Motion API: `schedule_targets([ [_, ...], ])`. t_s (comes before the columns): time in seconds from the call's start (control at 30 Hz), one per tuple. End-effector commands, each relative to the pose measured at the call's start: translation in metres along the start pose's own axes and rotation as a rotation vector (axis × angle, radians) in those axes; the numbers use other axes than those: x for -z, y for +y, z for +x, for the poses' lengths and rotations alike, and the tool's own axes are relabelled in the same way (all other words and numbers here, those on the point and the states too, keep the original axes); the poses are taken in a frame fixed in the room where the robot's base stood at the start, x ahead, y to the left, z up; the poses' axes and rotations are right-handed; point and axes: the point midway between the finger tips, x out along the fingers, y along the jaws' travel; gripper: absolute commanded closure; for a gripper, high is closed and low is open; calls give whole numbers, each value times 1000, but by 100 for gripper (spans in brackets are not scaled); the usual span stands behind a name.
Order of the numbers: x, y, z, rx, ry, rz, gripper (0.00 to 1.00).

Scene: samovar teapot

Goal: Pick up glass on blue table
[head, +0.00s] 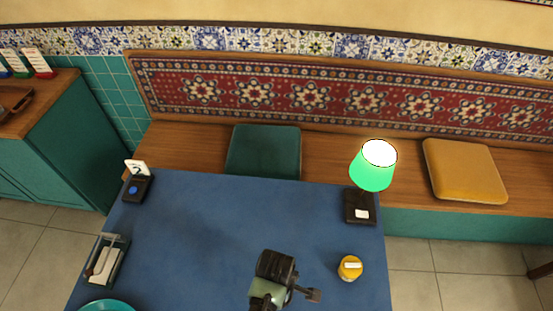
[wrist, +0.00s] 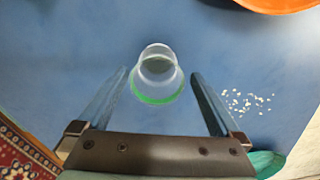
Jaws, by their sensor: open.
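A clear glass (wrist: 159,66) with a green band shows in the wrist view on the blue table (wrist: 75,45). My gripper (wrist: 160,78) is open, with one finger to each side of the glass in the picture. Gaps show between both fingers and the glass, and I cannot tell how far above it they are. In the head view the blue table (head: 210,225) fills the lower middle, and part of my arm reaches over its front. The glass cannot be made out there.
A green lamp (head: 373,170) and a yellow jar (head: 350,267) stand at the table's right. A number stand (head: 136,188), a napkin holder (head: 105,262) and a teal plate (head: 106,306) are at the left. White bits (wrist: 247,101) and an orange dish (wrist: 280,4) lie near the glass.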

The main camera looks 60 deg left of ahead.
Motion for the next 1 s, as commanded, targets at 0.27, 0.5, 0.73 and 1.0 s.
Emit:
schedule_targets([
  [0.27,-1,2,35,2,0,1,0],
  [0.5,0,3,45,-1,0,1,0],
  [0.73,0,3,45,-1,0,1,16],
  [1.0,-1,3,45,-1,0,1,65],
])
